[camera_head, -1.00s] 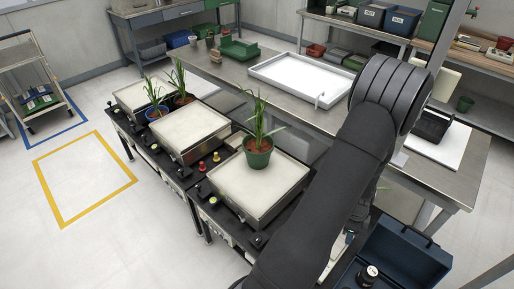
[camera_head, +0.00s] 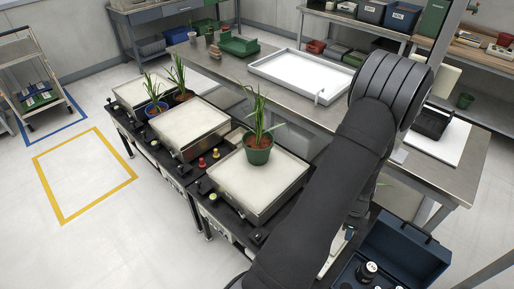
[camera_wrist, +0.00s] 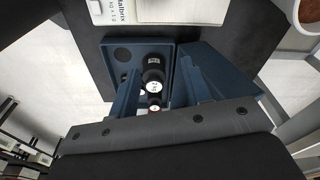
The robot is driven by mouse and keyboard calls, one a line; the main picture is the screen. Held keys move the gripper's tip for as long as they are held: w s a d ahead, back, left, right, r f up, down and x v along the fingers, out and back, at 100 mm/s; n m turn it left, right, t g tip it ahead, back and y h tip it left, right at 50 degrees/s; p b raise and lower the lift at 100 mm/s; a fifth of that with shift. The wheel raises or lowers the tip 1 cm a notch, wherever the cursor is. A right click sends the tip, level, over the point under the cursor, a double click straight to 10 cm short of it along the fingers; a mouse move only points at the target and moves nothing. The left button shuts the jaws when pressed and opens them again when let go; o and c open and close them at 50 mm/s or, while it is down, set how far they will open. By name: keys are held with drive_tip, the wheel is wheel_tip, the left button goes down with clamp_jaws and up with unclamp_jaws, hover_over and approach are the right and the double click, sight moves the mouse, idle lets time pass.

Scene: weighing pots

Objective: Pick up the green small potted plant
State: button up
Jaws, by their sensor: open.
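The small plant in a green pot (camera_head: 258,152) stands upright on the nearest scale's pale plate (camera_head: 230,180) in the head view, with long leaves rising from it. My arm passes to the right of it, apart from the pot. My gripper (camera_wrist: 150,85) shows in the wrist view above an open blue case (camera_wrist: 112,62). Its jaws are open and nothing is seen held between them. The green pot does not clearly show in the wrist view.
Plants in a blue pot (camera_head: 156,109) and a reddish-brown pot (camera_head: 183,97) stand behind, to the left. Black weights (camera_wrist: 153,78) stand in the case. A bench with a white tray (camera_head: 300,72) lies beyond the scales. A pale vessel with brown contents (camera_wrist: 302,24) shows at the wrist view's upper right.

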drive_tip(key=shift+o, duration=0.2)
drive_tip(key=w+a+r+m, duration=0.15)
drive_tip(key=w+r, duration=0.25)
drive_tip(key=w, duration=0.9)
wheel_tip(320, 180, up, 20)
drive_tip(key=f+m+t+y, duration=0.1)
drive_tip(key=m+t+y, duration=0.1)
drive_tip(key=m, duration=0.1)
hover_over(258, 131)
drive_tip(key=s+d, duration=0.1)
drive_tip(key=s, duration=0.2)
drive_tip(key=shift+n, duration=0.25)
drive_tip(key=f, duration=0.3)
drive_tip(key=w+f, duration=0.1)
drive_tip(key=f, duration=0.3)
drive_tip(key=w+f, duration=0.1)
drive_tip(key=f, duration=0.2)
drive_tip(key=shift+a+f, duration=0.3)
drive_tip(key=shift+w+a+f, duration=0.1)
drive_tip(key=shift+w+f, duration=0.1)
drive_tip(key=shift+f, duration=0.65)
drive_tip(key=shift+w+a+f, duration=0.1)
drive_tip(key=shift+w+f, duration=0.05)
drive_tip(key=shift+f, duration=0.7)
drive_tip(key=shift+w+f, duration=0.2)
drive_tip(key=shift+f, duration=0.65)
clamp_jaws()
